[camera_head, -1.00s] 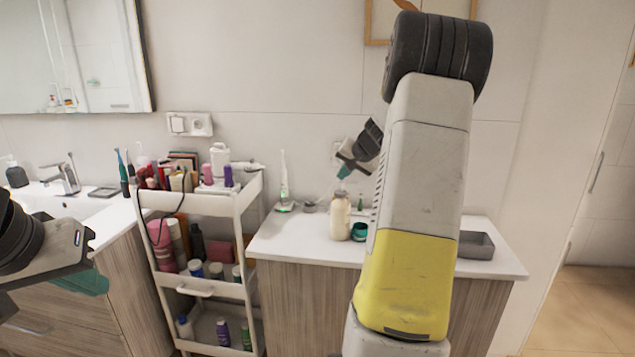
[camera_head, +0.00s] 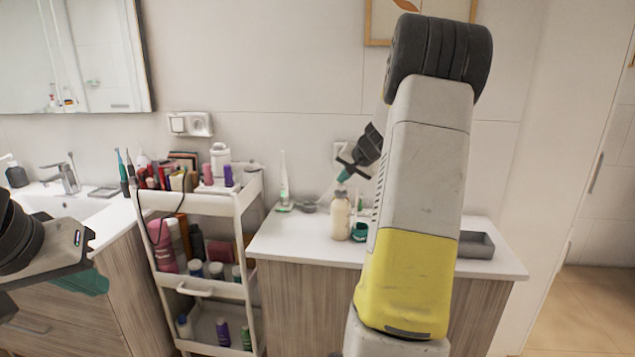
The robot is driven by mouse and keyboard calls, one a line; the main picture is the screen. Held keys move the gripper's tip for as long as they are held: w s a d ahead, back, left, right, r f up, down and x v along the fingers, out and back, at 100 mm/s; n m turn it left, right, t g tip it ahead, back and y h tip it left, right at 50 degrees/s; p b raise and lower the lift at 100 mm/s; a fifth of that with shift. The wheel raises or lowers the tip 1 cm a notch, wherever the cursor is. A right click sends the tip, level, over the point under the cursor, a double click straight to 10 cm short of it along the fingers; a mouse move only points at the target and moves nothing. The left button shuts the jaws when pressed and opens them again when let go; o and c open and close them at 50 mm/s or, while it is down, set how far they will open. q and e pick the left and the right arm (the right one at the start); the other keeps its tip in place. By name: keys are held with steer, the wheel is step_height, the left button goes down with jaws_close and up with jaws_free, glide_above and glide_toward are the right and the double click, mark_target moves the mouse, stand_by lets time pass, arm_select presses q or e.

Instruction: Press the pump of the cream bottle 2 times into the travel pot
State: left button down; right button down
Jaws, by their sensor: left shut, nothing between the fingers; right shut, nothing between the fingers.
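The cream bottle (camera_head: 340,217) stands upright on the white counter. Its body is pale cream, and its pump top is too small to make out clearly. A small teal pot (camera_head: 359,231), which looks like the travel pot, stands just right of the bottle. My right gripper (camera_head: 344,175) is shut and empty, with its teal fingertips pointing down just above the bottle's top. I cannot tell whether it touches the pump. My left gripper (camera_head: 85,281) is shut and empty at the lower left, far from the bottle.
A white cart (camera_head: 195,196) full of cosmetics stands left of the counter (camera_head: 285,238). An electric toothbrush (camera_head: 284,182) stands behind the bottle to the left. A grey tray (camera_head: 476,245) sits at the counter's right. My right arm hides part of the counter.

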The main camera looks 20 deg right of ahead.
mark_target(343, 186)
stand_by(0.4)
steer(key=shift+r, duration=1.2)
steer(key=shift+r, duration=2.5)
